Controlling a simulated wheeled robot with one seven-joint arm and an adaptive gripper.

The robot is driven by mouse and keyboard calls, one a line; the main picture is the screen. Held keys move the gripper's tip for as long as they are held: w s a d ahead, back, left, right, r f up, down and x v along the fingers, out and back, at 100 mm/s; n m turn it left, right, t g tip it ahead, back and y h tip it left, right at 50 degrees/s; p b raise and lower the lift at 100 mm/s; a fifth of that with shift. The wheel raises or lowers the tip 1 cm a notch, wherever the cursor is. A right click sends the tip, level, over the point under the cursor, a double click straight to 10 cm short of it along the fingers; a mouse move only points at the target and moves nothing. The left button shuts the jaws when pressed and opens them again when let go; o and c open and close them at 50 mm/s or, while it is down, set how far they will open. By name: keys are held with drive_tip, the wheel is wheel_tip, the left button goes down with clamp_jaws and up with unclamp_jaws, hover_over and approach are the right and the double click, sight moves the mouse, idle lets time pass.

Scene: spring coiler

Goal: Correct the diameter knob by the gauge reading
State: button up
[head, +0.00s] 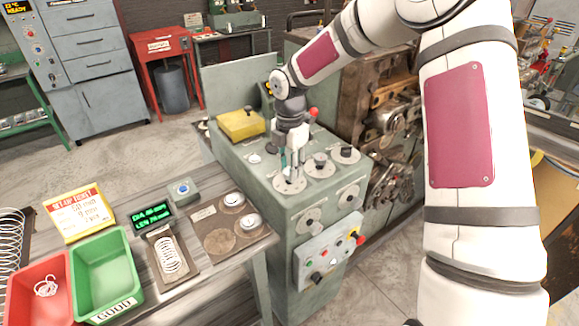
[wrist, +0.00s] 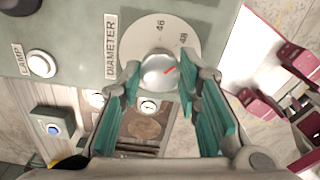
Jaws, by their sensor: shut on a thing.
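The diameter knob (wrist: 158,71) is a silvery round knob with a red pointer line, on a pale dial (wrist: 190,28) marked 46 and 48 beside the label DIAMETER. The red line points up and right, roughly toward the 48. My gripper (wrist: 160,85) has its teal fingers on both sides of the knob, shut on it. In the head view my gripper (head: 290,160) reaches down onto the dial on the green machine top and mostly hides the knob. The gauge (head: 152,216) shows green lines for DIA and LEN, too small to read surely. A spring (head: 170,254) lies below its display.
Two more dials with dark knobs (head: 320,160) sit right of my gripper. A yellow block (head: 240,124) and a lamp button (wrist: 41,64) are on the machine top. The bench holds a setup ticket (head: 82,212), a green bin (head: 103,263) and a red bin (head: 43,292).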

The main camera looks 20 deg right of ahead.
drive_tip(key=m, duration=0.7)
drive_tip(key=shift+b, duration=0.35)
drive_tip(key=m, duration=0.3)
drive_tip(key=shift+m, duration=0.4)
drive_tip(key=m+b, duration=0.1)
drive_tip(key=m, duration=0.2)
drive_tip(key=shift+m, duration=0.3)
drive_tip(key=m, duration=0.3)
drive_tip(key=shift+m+b, duration=0.3)
drive_tip(key=shift+b, duration=0.05)
drive_tip(key=m, duration=0.3)
drive_tip(key=shift+m, duration=0.3)
drive_tip(key=m, duration=0.3)
drive_tip(key=shift+m+b, duration=0.3)
drive_tip(key=shift+b, duration=0.1)
drive_tip(key=shift+m, duration=1.7)
